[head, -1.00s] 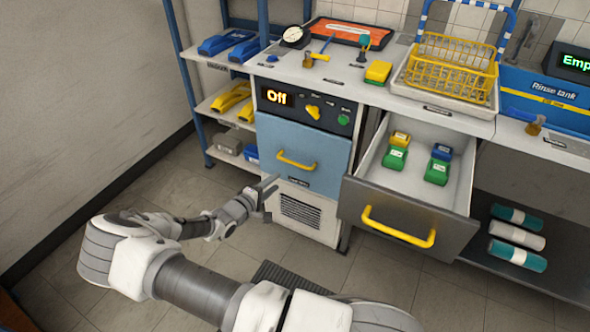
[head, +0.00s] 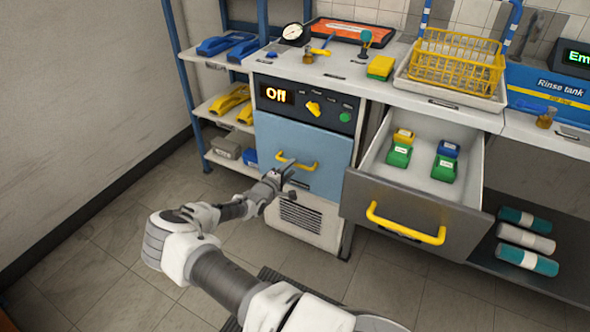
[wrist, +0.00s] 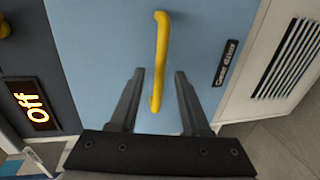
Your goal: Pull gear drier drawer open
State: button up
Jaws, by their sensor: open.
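The gear drier drawer has a blue front (head: 312,150) and is closed, under a panel whose display reads "Off". Its yellow bar handle (head: 297,161) is on the front; in the wrist view the handle (wrist: 160,60) runs up the picture, with a "Gear drier" label (wrist: 226,62) to its right. My gripper (head: 285,168) is open at the handle. In the wrist view the two fingers of my gripper (wrist: 158,95) stand either side of the handle's lower end, with visible gaps. I cannot tell whether the fingertips touch the drawer front.
To the right, a grey drawer (head: 412,215) with a yellow handle stands open, holding several green, yellow and blue blocks. Below the blue front is a white vented panel (head: 300,218). Shelves (head: 225,105) stand at left.

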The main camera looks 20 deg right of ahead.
aim_at(295, 164)
jog(key=shift+b+x, duration=0.5)
jog(key=shift+x, duration=1.3)
grip_shut()
